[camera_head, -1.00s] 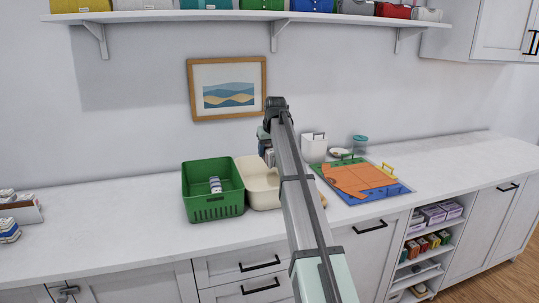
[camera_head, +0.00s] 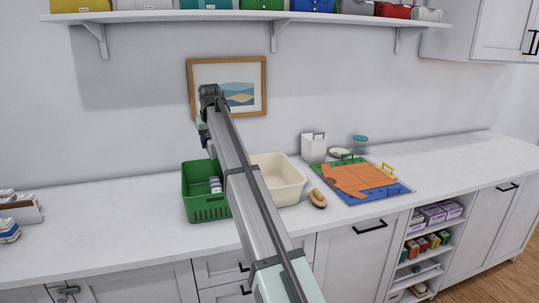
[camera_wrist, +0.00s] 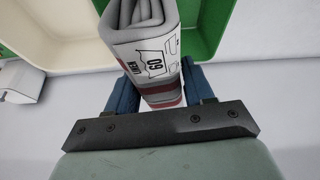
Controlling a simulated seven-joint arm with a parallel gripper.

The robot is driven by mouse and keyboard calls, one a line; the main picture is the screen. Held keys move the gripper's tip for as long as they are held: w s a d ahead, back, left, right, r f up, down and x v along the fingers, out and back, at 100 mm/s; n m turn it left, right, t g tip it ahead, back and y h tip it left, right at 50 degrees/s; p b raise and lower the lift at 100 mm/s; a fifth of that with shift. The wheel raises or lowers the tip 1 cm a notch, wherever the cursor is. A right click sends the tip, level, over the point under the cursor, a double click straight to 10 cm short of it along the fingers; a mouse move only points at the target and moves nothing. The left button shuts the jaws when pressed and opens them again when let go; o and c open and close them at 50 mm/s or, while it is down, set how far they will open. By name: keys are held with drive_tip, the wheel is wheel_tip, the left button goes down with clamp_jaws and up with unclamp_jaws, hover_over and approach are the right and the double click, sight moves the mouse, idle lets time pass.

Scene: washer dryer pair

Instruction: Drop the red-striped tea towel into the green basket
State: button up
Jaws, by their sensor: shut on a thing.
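The red-striped tea towel (camera_wrist: 143,38) is a folded pale bundle with a printed label and dark red stripes low down. My gripper (camera_wrist: 158,82) is shut on it, with blue fingers on either side in the wrist view. The green basket (camera_head: 206,209) stands on the counter; its corner also shows in the wrist view (camera_wrist: 208,22), beyond the towel. A small pale, dark-marked bundle (camera_head: 215,185) lies in the basket.
A cream basket (camera_head: 296,182) stands right of the green one. A wooden brush (camera_head: 317,199), a coloured board with an orange cloth (camera_head: 360,178), a white canister (camera_head: 313,148) and a blue-lidded jar (camera_head: 360,143) lie further right. A shelf (camera_head: 240,15) runs above. The left counter is partly clear.

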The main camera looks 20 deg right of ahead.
drive_tip(key=shift+s+d+f+m, duration=0.1)
drive_tip(key=shift+m, duration=0.5)
drive_tip(key=shift+f, duration=0.1)
drive_tip(key=shift+f, duration=2.85)
drive_tip(key=o, duration=0.9)
drive_tip(key=v, duration=1.4)
drive_tip(key=shift+f, duration=0.1)
